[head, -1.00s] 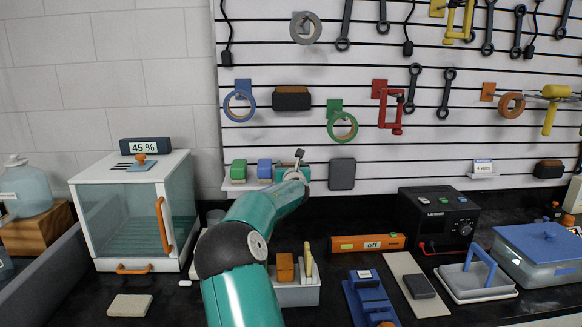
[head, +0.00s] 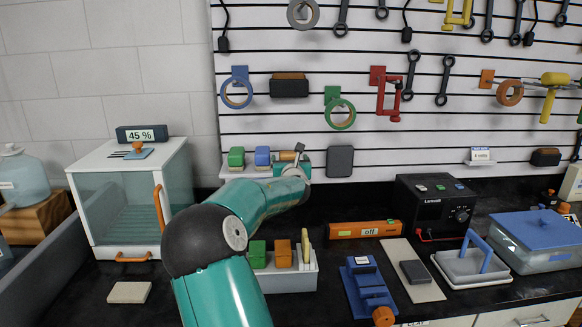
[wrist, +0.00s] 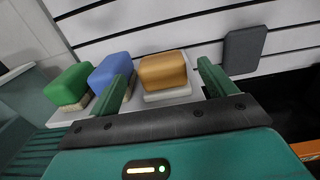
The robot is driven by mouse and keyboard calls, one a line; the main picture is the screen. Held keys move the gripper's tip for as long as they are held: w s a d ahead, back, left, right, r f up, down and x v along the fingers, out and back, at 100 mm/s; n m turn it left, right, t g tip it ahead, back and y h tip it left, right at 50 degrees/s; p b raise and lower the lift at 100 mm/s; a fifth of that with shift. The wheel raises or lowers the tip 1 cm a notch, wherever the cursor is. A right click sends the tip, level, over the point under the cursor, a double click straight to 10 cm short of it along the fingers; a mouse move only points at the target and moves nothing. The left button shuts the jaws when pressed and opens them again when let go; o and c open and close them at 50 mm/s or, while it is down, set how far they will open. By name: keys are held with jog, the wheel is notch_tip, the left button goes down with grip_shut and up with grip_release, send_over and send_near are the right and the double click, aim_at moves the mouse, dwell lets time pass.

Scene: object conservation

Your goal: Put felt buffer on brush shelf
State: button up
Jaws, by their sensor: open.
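The brush shelf (head: 228,172) is a narrow light ledge low on the slatted wall; it also shows in the wrist view (wrist: 70,115). An orange-tan block with a pale pad underneath, which looks like the felt buffer (wrist: 163,70), sits upright on the shelf, right of a blue brush (wrist: 110,70) and a green brush (wrist: 68,86). In the head view the buffer (head: 288,156) is partly hidden by my gripper (head: 298,162). In the wrist view my gripper (wrist: 164,80) is open, its fingers on either side of the buffer's near side, with visible gaps.
A dark grey panel (wrist: 244,50) hangs right of the shelf. Below, a pale bin (head: 285,282) holds green, orange and cream pieces. A glass-sided cabinet (head: 130,200) stands left, a black power unit (head: 435,212) right. Counter before the wall is partly clear.

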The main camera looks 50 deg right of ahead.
jog(key=v, duration=0.5)
jog(key=s+a+f+m+g+y, duration=0.1)
jog(key=a+f+m+y, duration=0.15)
jog(key=a+m, duration=0.6)
jog(key=s+a+f+m+g+y, duration=0.15)
jog(key=a+m+y, duration=0.25)
jog(key=a, duration=0.9)
jog(key=a+f+m+y, duration=0.2)
jog(key=a+m+y, duration=0.1)
jog(key=a+m, duration=0.55)
jog(key=s+a+f+m+g+y, duration=0.1)
jog(key=s+a+m+g+y, duration=0.1)
jog(key=s+a, duration=0.6)
jog(key=s+a+f+m+g+y, duration=0.1)
jog(key=s+a+m+y, duration=0.1)
jog(key=s+a, duration=0.7)
jog(key=a+m, duration=0.1)
jog(key=a, duration=0.7)
jog(key=shift+a+f+g, duration=0.3)
jog(key=shift+a+g, duration=0.05)
